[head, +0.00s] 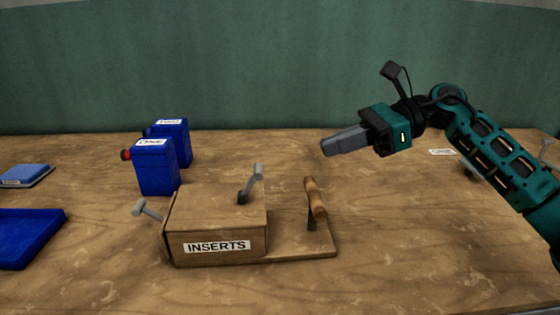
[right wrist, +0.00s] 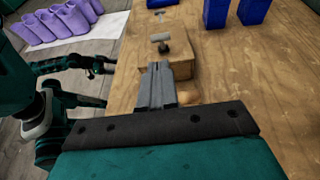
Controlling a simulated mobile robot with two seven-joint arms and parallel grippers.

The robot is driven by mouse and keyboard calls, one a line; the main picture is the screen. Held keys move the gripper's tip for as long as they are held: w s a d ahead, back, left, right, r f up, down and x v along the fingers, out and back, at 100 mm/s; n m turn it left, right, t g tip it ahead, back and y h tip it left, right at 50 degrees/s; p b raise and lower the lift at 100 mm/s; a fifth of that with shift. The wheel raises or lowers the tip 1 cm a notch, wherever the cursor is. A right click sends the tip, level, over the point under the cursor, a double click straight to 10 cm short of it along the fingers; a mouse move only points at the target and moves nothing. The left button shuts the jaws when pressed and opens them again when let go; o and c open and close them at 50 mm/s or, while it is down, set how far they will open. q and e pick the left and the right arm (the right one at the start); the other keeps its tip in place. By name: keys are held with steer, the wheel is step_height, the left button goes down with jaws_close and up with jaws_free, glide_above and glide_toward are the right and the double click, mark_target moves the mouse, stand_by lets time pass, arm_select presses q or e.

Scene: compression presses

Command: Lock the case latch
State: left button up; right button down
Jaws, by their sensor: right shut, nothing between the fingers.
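The wooden case (head: 217,226), labelled INSERTS, sits on the table. A grey metal latch lever (head: 251,184) stands up and tilts right at its top right side. A wooden handle (head: 315,197) stands on the base plate to its right. A grey T-shaped knob (head: 147,209) sticks out on its left. My right gripper (head: 345,142) is shut and empty, above and right of the case, apart from it. In the right wrist view its fingers (right wrist: 156,86) partly hide the case. Dark parts of my left arm (right wrist: 78,66) show there; its fingers are unclear.
Two blue jugs (head: 156,166) (head: 172,140) stand behind the case on the left. A blue tray (head: 28,236) and a small blue-topped item (head: 25,175) lie at the far left. A white label (head: 441,152) lies at the right. The table's front right is clear.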

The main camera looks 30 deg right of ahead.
steer(key=p, duration=0.1)
glide_toward(251, 183)
steer(key=w+a, duration=0.2)
steer(key=a, duration=0.1)
steer(key=shift+w+a, duration=0.1)
steer(key=shift+a, duration=0.4)
steer(key=shift+r, duration=0.1)
